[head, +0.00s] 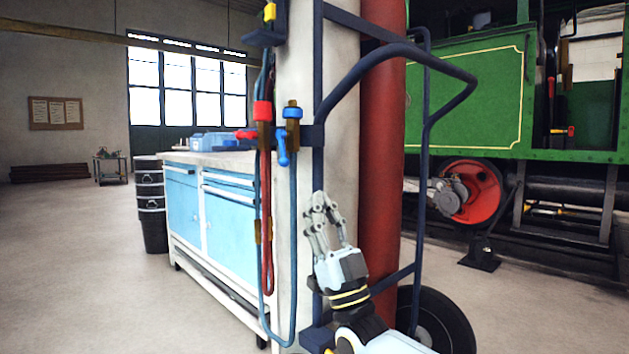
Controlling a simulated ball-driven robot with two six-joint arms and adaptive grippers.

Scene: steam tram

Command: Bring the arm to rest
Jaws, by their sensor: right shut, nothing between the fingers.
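My right gripper (325,208) is in the lower middle of the head view, pointing up, with its arm coming in from the bottom right. Its fingers are shut and hold nothing. It stands in front of a white column and the dark blue frame of a hand truck (422,180). Whether it touches the frame cannot be told. My left gripper is not in view.
Red and blue hoses (267,190) with valves hang just left of the gripper. A red pipe (382,150) rises behind it. A blue workbench (228,215) stands to the left, a green steam tram (465,85) to the right.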

